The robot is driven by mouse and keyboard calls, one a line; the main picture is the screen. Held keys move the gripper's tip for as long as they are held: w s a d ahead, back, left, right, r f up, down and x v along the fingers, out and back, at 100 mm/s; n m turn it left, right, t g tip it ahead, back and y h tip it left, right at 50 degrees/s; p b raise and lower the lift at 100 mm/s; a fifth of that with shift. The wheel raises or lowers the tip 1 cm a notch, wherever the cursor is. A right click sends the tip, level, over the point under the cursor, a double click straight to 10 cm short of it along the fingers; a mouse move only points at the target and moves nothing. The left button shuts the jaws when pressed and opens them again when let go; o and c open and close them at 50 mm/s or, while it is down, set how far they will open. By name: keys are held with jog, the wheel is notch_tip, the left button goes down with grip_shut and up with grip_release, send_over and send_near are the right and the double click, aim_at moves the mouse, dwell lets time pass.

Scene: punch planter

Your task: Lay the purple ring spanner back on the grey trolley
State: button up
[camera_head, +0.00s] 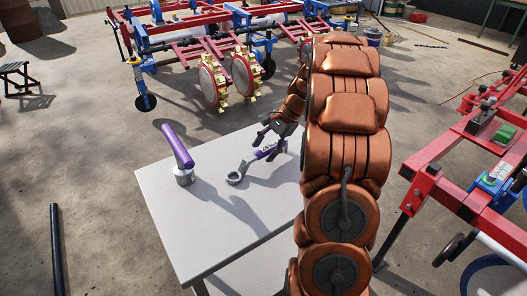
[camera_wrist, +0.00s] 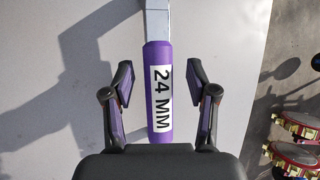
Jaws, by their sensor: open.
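The ring spanner has a grey ring (camera_head: 234,178) and a purple handle, which shows in the wrist view (camera_wrist: 158,65) with a white "24 MM" label. It lies on the grey trolley (camera_head: 205,235), its ring toward the trolley's middle and its handle toward the right. My gripper (camera_head: 270,145) is at the handle end. In the wrist view my gripper (camera_wrist: 159,78) is open, with one finger on each side of the handle and a visible gap to both. The handle's near end runs to the gripper body's edge.
The trolley's near part is clear. A red and blue planter (camera_head: 215,45) stands behind, and a red frame (camera_head: 455,165) stands at the right.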

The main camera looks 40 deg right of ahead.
jog(key=v, duration=1)
jog(key=shift+d+r, duration=0.15)
jog(key=shift+r, duration=0.15)
jog(key=shift+s, duration=0.1)
jog(key=s+a+n+g+h, duration=0.15)
jog(key=s+a+n, duration=0.25)
jog(key=a, duration=0.7)
jog(key=s+a+n+g, duration=0.2)
jog(key=s+a+n, duration=0.15)
jog(key=a, duration=0.65)
jog(key=s+a+f+n+g+h, duration=0.1)
jog(key=s+a+f+n+h, duration=0.25)
jog(key=s, duration=0.65)
jog(key=s+a+f+n+g+h, duration=0.1)
jog(key=s+a+f+n, duration=0.2)
jog(key=s+a+n, duration=0.5)
jog(key=s+d+r+m+p, duration=0.1)
jog(key=r+p, duration=1)
jog(key=r, duration=0.1)
jog(key=s+d+r+m+t+p, duration=0.1)
jog(key=d+r+p, duration=0.1)
jog(key=r+p, duration=1)
jog(key=shift+s+r, duration=0.4)
jog(key=shift+r, duration=0.05)
jog(key=shift+d, duration=0.1)
